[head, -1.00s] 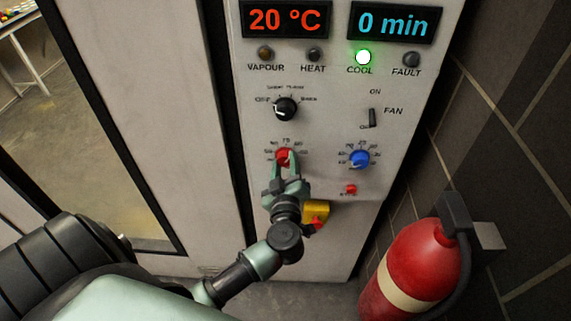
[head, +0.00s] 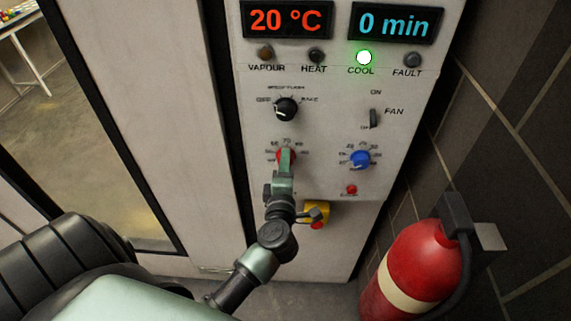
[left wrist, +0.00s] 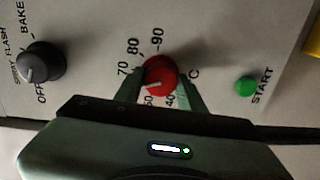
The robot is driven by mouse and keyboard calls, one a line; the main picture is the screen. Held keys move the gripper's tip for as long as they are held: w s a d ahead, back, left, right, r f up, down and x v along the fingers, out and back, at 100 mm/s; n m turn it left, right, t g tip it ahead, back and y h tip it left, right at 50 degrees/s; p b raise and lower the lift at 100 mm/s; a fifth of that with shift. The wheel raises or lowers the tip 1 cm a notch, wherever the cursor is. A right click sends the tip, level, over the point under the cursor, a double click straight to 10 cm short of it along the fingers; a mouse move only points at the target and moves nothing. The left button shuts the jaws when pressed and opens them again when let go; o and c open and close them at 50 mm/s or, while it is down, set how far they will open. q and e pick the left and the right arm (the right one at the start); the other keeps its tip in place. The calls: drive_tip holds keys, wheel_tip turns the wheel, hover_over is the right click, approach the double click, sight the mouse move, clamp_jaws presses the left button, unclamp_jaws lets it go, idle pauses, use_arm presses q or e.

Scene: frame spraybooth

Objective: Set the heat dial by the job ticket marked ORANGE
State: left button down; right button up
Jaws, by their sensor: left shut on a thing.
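The red heat dial (head: 281,156) is on the control panel, below the black mode knob. My left gripper (head: 287,160) is shut on the dial and partly covers it in the head view. In the left wrist view the red dial (left wrist: 161,72) sits between the two fingers of my left gripper (left wrist: 160,85). Its scale runs from 40 to 90, and its white mark points to the lower left, near 60. The fingers hide part of the scale. No job ticket shows. My right gripper is not in view.
The displays read 20 °C (head: 284,20) and 0 min (head: 393,24). The COOL lamp (head: 364,57) glows green. A blue dial (head: 360,159) and a red button (head: 351,189) are to the right. A green START button (left wrist: 245,85) is near the red dial. A fire extinguisher (head: 412,270) stands right.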

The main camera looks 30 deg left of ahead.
use_arm(q)
drive_tip(key=n, duration=0.3)
drive_tip(key=shift+f, duration=0.1)
drive_tip(key=shift+n, duration=0.4)
drive_tip(key=c, duration=0.9)
unclamp_jaws()
drive_tip(key=shift+o, duration=0.2)
drive_tip(key=b+v, duration=0.2)
drive_tip(key=v, duration=0.6)
